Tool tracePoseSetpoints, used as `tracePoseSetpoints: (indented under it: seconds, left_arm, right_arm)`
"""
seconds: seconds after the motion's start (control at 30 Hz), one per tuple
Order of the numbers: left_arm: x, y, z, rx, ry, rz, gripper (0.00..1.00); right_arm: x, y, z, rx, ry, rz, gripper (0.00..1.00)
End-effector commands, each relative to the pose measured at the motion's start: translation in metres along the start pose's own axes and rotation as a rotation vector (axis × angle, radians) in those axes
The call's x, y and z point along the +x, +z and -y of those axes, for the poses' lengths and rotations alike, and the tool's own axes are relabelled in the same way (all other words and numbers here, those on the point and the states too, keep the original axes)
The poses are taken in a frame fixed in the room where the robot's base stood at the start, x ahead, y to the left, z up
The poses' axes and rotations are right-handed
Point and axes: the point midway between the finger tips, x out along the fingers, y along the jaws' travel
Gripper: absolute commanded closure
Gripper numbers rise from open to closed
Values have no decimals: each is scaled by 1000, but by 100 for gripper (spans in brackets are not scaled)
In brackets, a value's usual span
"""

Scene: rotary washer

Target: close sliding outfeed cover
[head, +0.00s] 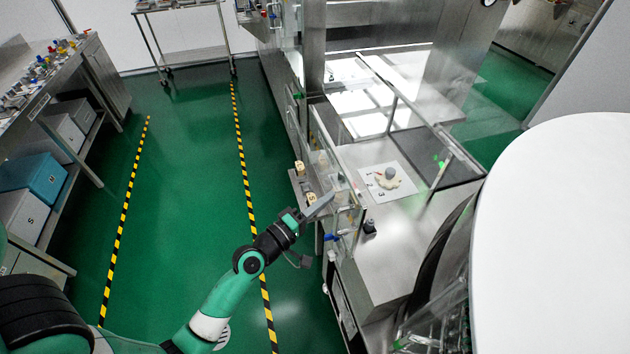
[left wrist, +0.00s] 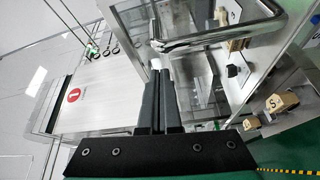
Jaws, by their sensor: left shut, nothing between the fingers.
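The outfeed cover appears as a clear, metal-edged panel (head: 323,140) on the near left side of the steel machine. Clear panels and reflections make its exact extent hard to tell. My left gripper (head: 322,206) is at the lower front corner of this clear section. In the left wrist view its two dark fingers (left wrist: 160,72) are together with nothing between them. A bent, shiny metal bar handle (left wrist: 225,36) passes just beyond the fingertips. I cannot tell whether they touch it. My right gripper is not in view.
A white sheet (head: 405,192) with small items lies on the steel deck. Small wooden blocks (head: 310,198) sit on a side ledge near the gripper. A shelved bench (head: 75,150) stands at the left. Green floor between the striped lines is clear.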

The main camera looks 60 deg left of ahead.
Motion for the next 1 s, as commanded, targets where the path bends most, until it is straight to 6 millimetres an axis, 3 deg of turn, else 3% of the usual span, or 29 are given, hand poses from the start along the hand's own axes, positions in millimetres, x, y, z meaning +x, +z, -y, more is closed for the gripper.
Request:
tracePoseSetpoints:
  seconds: [0.03,0.2,0.43,1.0]
  left_arm:
    - [4,-6,2,3,4,1,100]
    - [-49,-4,4,-1,-2,0,100]
    - [-90,-5,3,0,-1,-1,100]
    - [-97,-4,0,1,1,2,100]
  right_arm:
    - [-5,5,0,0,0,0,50]
    - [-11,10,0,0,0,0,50]
    - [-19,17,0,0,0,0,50]
    - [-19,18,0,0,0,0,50]
